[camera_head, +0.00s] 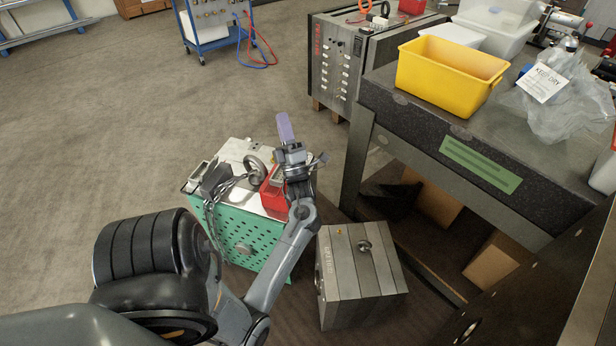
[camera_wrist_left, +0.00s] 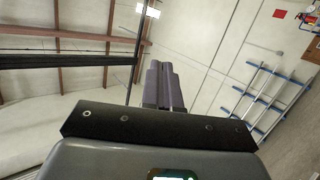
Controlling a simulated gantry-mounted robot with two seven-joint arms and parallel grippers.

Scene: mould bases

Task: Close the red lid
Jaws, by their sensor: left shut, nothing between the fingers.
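A red box-like part (camera_head: 273,192) sits on top of the green perforated cart (camera_head: 238,232), partly hidden behind my left gripper and wrist. I cannot tell whether it is the red lid or whether a lid on it stands open. My left gripper (camera_head: 285,126) is above and just right of the red part, with its purple fingers pointing up and away from it. In the left wrist view the fingers (camera_wrist_left: 163,84) are together and empty, with ceiling and wall behind them. My right gripper is not in view.
A chain (camera_head: 221,189) and a metal ring (camera_head: 255,168) lie on the cart top. A grey steel mould block (camera_head: 352,270) stands to the right. A heavy bench (camera_head: 500,150) carries a yellow bin (camera_head: 450,75) and a plastic bag (camera_head: 562,105). The floor at left is clear.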

